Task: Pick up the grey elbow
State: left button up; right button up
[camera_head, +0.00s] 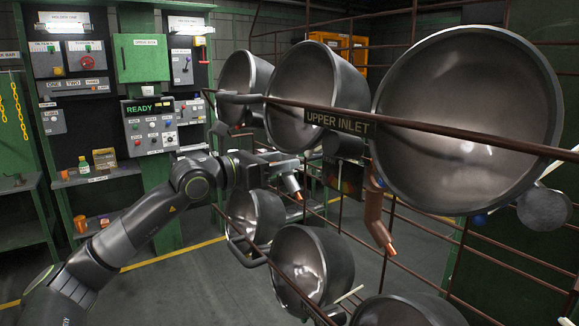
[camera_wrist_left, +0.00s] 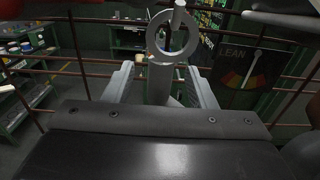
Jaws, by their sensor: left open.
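In the left wrist view a grey metal piece with a round ring (camera_wrist_left: 172,38) and a stem stands between my fingers; it looks like the grey elbow. My left gripper (camera_wrist_left: 161,88) is open, with one finger on each side of the stem; I cannot tell whether they touch it. In the head view my left gripper (camera_head: 284,168) is at the rusty rack, left of the "UPPER INLET" sign. A small orange tip shows just below it. The elbow itself is hard to separate from the gripper there. My right gripper is not in view.
Large steel pots (camera_head: 467,115) hang along the rack, above and below my gripper. A copper-coloured elbow (camera_head: 374,215) hangs to the right. Rusty rack bars (camera_head: 430,134) cross close by. A dark "LEAN" gauge (camera_wrist_left: 240,75) is right of the fingers. Green control panels stand behind my arm.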

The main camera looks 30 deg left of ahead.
pick_arm(q)
jog(key=shift+p+x, duration=0.5)
jog(key=shift+x, duration=0.65)
grip_shut()
jog(key=shift+r, duration=0.15)
